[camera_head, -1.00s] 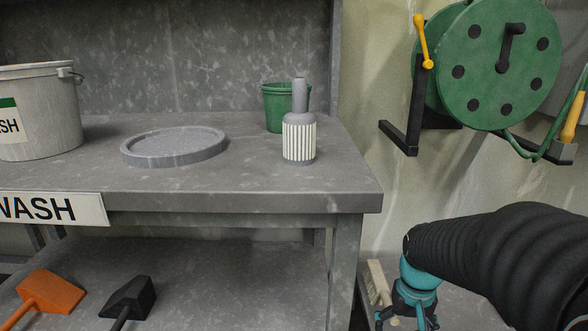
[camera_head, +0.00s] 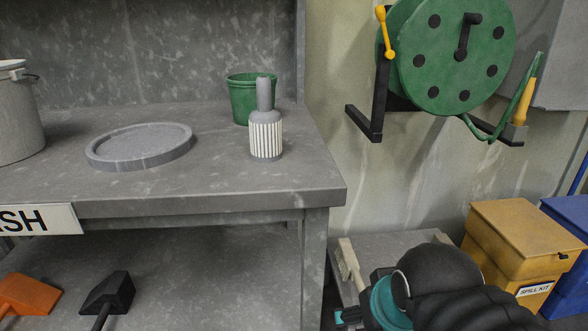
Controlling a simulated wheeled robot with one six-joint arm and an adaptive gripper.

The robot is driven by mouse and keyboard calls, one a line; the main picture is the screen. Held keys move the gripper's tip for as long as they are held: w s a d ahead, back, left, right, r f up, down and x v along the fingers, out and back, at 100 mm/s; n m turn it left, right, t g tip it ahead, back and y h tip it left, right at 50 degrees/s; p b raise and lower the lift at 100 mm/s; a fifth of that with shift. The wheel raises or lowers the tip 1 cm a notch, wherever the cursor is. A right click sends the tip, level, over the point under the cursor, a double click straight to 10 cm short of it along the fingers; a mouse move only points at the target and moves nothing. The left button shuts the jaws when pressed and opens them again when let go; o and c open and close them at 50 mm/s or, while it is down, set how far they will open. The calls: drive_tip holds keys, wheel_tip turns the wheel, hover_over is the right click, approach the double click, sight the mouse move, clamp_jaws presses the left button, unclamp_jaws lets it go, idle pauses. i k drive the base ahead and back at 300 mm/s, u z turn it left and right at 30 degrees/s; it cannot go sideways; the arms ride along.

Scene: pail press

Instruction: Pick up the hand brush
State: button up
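A pale brush (camera_head: 349,262) with cream bristles, seemingly the hand brush, leans or lies on a low grey surface right of the workbench leg. Its lower end is hard to make out. My gripper (camera_head: 350,317) is low in the picture, just below and right of the brush. I see no contact between them. My black arm and teal wrist hide much of the gripper, and its finger gap does not show clearly.
The grey workbench (camera_head: 215,192) holds a ribbed grey bottle-like object (camera_head: 265,135), a green pail (camera_head: 241,98) and a round tray (camera_head: 95,162). A green hose reel (camera_head: 440,75) hangs on the wall. A yellow spill kit bin (camera_head: 505,245) stands at right.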

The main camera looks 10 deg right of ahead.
sight(348, 265)
drive_tip(key=k, duration=0.5)
drive_tip(key=u, duration=0.8)
drive_tip(key=i, duration=0.65)
drive_tip(key=z, duration=2)
drive_tip(key=i, duration=0.5)
drive_tip(key=z, duration=0.05)
